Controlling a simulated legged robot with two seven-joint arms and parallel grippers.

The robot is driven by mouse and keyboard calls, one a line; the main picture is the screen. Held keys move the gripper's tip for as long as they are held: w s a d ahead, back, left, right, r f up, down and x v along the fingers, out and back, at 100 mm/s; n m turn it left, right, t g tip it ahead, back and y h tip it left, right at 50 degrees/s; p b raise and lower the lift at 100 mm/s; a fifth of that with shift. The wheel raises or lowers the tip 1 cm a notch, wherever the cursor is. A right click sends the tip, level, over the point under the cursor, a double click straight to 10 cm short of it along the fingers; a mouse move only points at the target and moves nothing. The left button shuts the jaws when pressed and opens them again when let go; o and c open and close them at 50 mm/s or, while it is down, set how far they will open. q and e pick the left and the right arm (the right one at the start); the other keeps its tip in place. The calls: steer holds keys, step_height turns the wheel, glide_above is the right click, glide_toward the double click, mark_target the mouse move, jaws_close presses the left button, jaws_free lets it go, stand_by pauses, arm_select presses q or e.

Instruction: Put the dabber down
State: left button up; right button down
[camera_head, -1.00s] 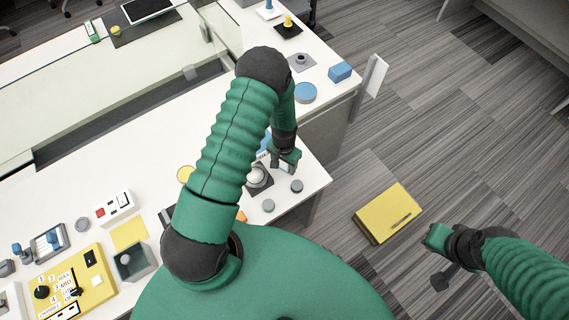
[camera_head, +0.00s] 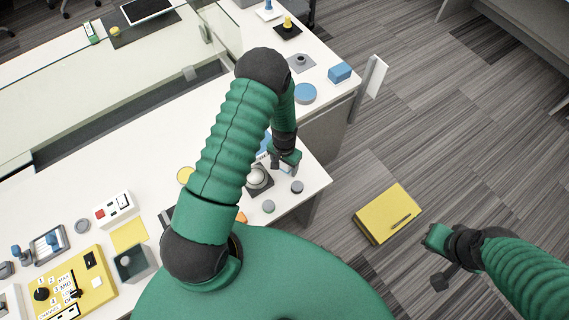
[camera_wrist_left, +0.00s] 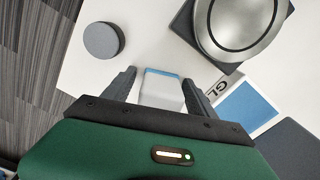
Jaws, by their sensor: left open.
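My left gripper (camera_head: 283,164) is low over the right end of the white table, beside a silver dome on a dark square base (camera_head: 257,178). In the left wrist view the gripper (camera_wrist_left: 159,78) has its two dark fingers apart. A pale block with a blue edge (camera_wrist_left: 161,90), which I take to be the dabber, is between the fingers, with a gap on each side. I cannot tell whether it rests fully on the table. My right gripper (camera_head: 438,262) hangs over the floor at the right; its jaws are unclear.
A grey round puck (camera_wrist_left: 103,40) is close to the left finger; the dome (camera_wrist_left: 237,20) and a blue-and-white card (camera_wrist_left: 243,108) are on the other side. A yellow panel (camera_head: 97,283) is at the lower left. The table's edge is close by, with open floor beyond.

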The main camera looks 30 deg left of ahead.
arm_select(q)
steer(key=shift+w+r, duration=0.1)
steer(key=shift+r, duration=0.3)
step_height(320, 180, up, 6)
steer(key=shift+w+a+f, duration=0.15)
steer(key=shift+f, duration=0.05)
steer(key=s+d+r+t, duration=0.1)
steer(key=s+d+r, duration=0.3)
steer(key=r, duration=0.6)
steer(key=s+d+r+t, duration=0.1)
steer(key=s+d+r, duration=0.2)
steer(key=r, duration=0.7)
steer(key=shift+s+d+t+b, duration=0.3)
steer(key=shift+s+d+b, duration=0.05)
steer(key=shift+s, duration=0.85)
arm_select(e)
steer(key=shift+f, duration=0.3)
arm_select(q)
steer(key=shift+w+f, duration=0.1)
steer(key=shift+w, duration=0.05)
arm_select(e)
steer(key=shift+w, duration=0.15)
steer(key=shift+a, duration=0.1)
